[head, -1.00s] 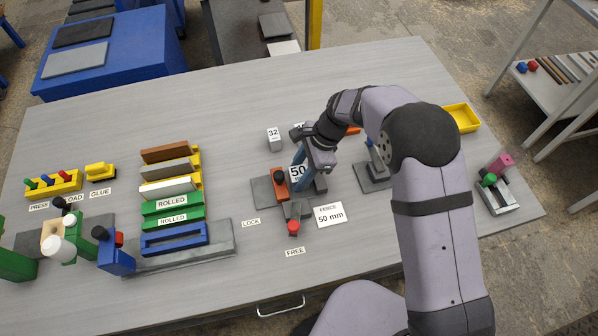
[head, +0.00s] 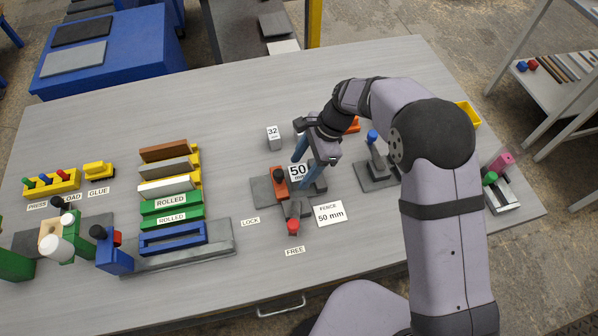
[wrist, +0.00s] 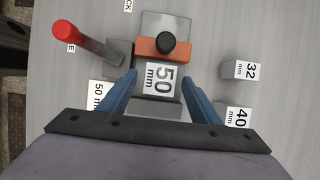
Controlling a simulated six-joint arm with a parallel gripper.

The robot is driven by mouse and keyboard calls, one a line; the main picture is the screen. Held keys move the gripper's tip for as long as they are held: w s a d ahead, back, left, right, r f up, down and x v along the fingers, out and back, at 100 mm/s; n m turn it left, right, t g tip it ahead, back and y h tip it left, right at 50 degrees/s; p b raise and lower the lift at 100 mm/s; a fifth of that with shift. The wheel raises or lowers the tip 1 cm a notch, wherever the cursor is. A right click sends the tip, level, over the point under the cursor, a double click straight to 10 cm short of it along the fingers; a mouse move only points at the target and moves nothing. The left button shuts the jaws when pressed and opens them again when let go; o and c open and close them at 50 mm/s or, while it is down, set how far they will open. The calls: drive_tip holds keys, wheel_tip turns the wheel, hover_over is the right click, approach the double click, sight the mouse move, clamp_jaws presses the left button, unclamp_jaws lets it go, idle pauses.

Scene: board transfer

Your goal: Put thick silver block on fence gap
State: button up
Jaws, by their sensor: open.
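The thick silver block (wrist: 164,82) labelled 50 mm sits at the fence, against the orange fence piece (head: 280,182) with its black knob. In the head view the 50 label of the block (head: 298,172) shows just right of the orange piece. My gripper (head: 303,168) is over the block. In the wrist view the blue fingers of my gripper (wrist: 160,92) stand apart on both sides of the block, with room between each finger and the block. I cannot tell how far the fingertips are above the base. The fence base (head: 264,194) is a grey plate.
Blocks labelled 32 (head: 273,137) and 40 (wrist: 236,117) stand to the side. A red-knobbed lever (head: 293,226) lies at the front, near the FREE label (head: 295,251). A grey stand with a blue knob (head: 374,150) is to the right. Bare table lies in front.

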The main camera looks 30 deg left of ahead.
drive_tip(key=b+v, duration=0.2)
drive_tip(key=v, duration=0.7)
drive_tip(key=shift+r, duration=0.25)
drive_tip(key=shift+d, duration=0.1)
drive_tip(key=d+n+t+h, duration=0.2)
drive_tip(key=d+n, duration=0.2)
drive_tip(key=d, duration=1.9)
drive_tip(key=s+d+f+n, duration=0.1)
drive_tip(key=s+d+n, duration=0.1)
drive_tip(key=s+d, duration=0.3)
drive_tip(key=s+d+f+n+t+h, duration=0.1)
drive_tip(key=s+d+f+n, duration=0.1)
drive_tip(key=s+d, duration=0.3)
drive_tip(key=d+n, duration=0.1)
drive_tip(key=d, duration=0.2)
drive_tip(key=shift+s, duration=0.3)
